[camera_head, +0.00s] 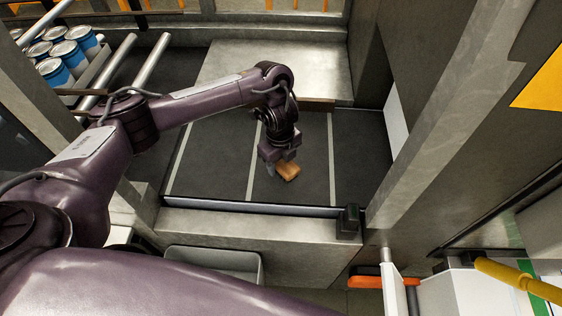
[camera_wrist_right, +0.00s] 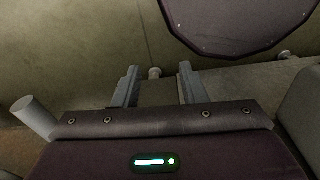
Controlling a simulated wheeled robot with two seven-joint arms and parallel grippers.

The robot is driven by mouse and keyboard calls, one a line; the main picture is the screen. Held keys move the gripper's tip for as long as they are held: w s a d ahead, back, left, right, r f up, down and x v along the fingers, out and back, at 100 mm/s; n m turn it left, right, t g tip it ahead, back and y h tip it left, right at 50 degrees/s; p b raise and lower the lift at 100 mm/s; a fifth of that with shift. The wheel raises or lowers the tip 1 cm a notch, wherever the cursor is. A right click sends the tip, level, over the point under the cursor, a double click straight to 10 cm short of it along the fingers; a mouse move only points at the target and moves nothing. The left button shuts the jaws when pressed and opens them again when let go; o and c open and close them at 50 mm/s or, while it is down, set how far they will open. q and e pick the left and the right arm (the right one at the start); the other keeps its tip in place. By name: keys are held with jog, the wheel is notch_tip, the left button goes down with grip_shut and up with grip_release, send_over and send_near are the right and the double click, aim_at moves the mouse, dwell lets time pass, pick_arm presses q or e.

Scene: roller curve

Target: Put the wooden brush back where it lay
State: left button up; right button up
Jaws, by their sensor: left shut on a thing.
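The wooden brush (camera_head: 288,171) is a small orange-brown block in the head view. It is at the fingertips of my left gripper (camera_head: 277,166), which is shut on it. The brush is over the dark surface with pale stripes (camera_head: 300,190); I cannot tell whether it touches that surface. Part of the brush is hidden by the gripper. My right gripper (camera_wrist_right: 158,85) shows in the right wrist view, with its two fingers apart and nothing between them.
Blue and white cans (camera_head: 70,55) stand in a rack at the upper left, near metal rollers (camera_head: 150,62). A grey ledge (camera_head: 250,228) with a small dark block (camera_head: 348,222) bounds the striped surface in front. A grey bin (camera_head: 215,262) is below. A post (camera_head: 440,120) stands at right.

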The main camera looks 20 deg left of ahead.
pick_arm(q)
jog(key=shift+a, duration=0.1)
pick_arm(e)
jog(key=shift+a, duration=0.35)
